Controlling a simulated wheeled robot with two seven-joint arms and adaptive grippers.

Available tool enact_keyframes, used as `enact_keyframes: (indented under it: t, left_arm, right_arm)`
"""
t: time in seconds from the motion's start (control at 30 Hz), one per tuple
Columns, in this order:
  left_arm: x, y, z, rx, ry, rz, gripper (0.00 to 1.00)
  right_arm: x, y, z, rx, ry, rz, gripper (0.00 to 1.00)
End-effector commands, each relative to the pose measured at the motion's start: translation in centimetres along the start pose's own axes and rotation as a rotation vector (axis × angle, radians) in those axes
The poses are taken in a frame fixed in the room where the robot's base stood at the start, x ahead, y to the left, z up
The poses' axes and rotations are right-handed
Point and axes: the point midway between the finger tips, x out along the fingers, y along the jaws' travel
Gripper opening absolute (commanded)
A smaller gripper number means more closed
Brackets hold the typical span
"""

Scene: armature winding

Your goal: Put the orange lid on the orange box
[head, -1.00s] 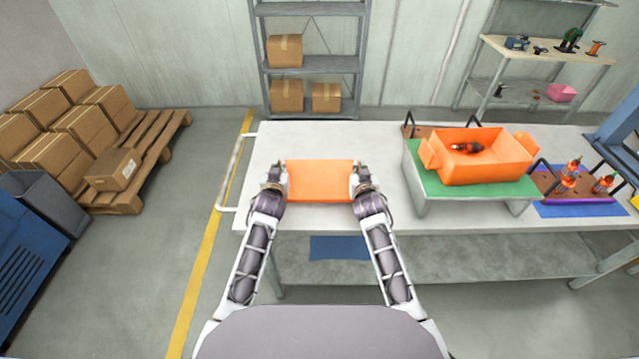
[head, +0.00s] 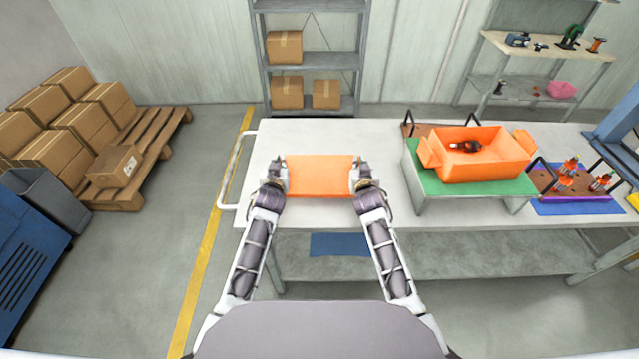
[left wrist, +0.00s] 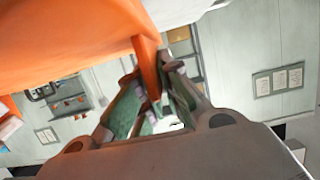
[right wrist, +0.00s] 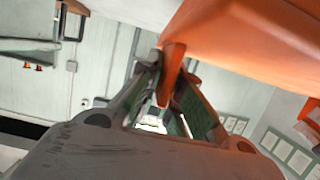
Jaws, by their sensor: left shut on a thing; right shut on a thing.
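The orange lid (head: 319,174) is a flat orange piece at the left part of the table in the head view. My left gripper (head: 275,180) is shut on its left edge and my right gripper (head: 362,178) is shut on its right edge. In the left wrist view the fingers (left wrist: 152,95) pinch an orange tab of the lid (left wrist: 65,45). In the right wrist view the fingers (right wrist: 170,90) pinch another tab of the lid (right wrist: 255,40). The open orange box (head: 487,168) stands to the right on a green-topped stand, with a dark part inside.
The grey table (head: 385,150) has clear room between the lid and the green stand (head: 432,186). Brown boards with black handles and orange-topped parts (head: 572,170) sit right of the box. Shelves (head: 310,60) stand at the back, cartons (head: 115,160) at left.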

Motion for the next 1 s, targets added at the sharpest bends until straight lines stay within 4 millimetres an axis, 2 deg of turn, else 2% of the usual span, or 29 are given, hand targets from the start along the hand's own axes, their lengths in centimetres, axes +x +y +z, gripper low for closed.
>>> enact_keyframes:
  t: [0.57, 1.0]
  left_arm:
    - [-0.1, 0.0, -0.1, 0.0, 0.001, 0.0, 0.0]
    - [-1.8, 0.0, -0.7, -0.001, 0.001, 0.0, 0.0]
  right_arm:
    - [-0.1, 0.0, -0.1, 0.0, 0.001, 0.0, 0.0]
    - [-1.8, 0.0, -0.7, 0.0, 0.001, 0.0, 0.0]
